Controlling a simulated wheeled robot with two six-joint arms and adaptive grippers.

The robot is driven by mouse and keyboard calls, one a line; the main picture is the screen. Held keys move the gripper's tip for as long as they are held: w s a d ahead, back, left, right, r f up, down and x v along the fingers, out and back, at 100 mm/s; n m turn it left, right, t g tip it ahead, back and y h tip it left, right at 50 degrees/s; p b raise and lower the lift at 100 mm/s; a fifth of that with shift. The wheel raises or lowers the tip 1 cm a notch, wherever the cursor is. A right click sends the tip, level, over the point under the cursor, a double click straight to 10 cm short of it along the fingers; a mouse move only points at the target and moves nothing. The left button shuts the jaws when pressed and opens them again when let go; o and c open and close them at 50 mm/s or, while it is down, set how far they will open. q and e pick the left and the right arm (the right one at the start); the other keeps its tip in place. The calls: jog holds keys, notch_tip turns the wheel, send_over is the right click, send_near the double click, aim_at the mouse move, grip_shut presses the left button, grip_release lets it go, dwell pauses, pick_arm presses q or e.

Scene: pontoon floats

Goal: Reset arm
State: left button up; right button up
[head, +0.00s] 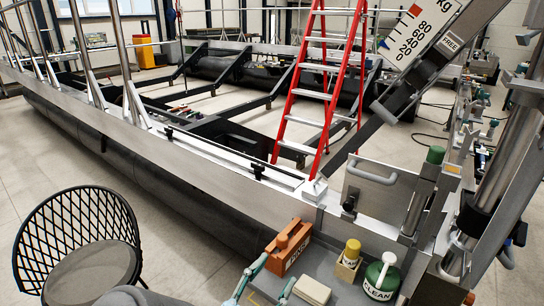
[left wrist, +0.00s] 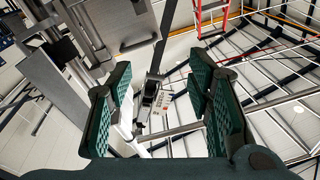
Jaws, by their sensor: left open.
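My left gripper (head: 277,270) shows at the bottom of the head view, its two teal fingers spread apart over the near edge of a grey worktop (head: 335,272). In the left wrist view, the green padded fingers of the left gripper (left wrist: 160,78) stand well apart. Nothing is held between them; a distant part of the room shows through the gap. My right gripper is not in view.
An orange box (head: 287,248), a yellow-topped bottle (head: 352,250), a pale block (head: 312,290) and a green pump container (head: 381,278) stand on the worktop close to my left gripper. A mesh chair (head: 77,245) stands left. A red ladder (head: 320,85) stands behind.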

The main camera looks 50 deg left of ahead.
pick_arm(q)
jog(key=w+f, duration=0.1)
jog(key=w, duration=0.4)
jog(key=s+a+f+m+g+h, duration=0.1)
jog(key=s+f+m+g+h, duration=0.25)
jog(key=f, duration=0.95)
jog(key=s+f+m+g+y, duration=0.15)
jog(key=s+f+g, duration=0.35)
jog(key=f, duration=0.9)
jog(key=s+d+f+n+g+h+b, duration=0.15)
jog(key=s+f+g, duration=0.25)
jog(key=s+f, duration=0.8)
jog(key=s+d+f+g+h+b, duration=0.15)
jog(key=s+f+g, duration=0.4)
jog(key=f, duration=0.95)
jog(key=w+d+f+n+t+h+b, duration=0.1)
jog(key=w+d+f+n, duration=0.1)
jog(key=w+d+f, duration=0.1)
jog(key=shift+w+f+b, duration=0.3)
jog(key=shift+f+b, duration=0.1)
jog(key=shift+f, duration=0.35)
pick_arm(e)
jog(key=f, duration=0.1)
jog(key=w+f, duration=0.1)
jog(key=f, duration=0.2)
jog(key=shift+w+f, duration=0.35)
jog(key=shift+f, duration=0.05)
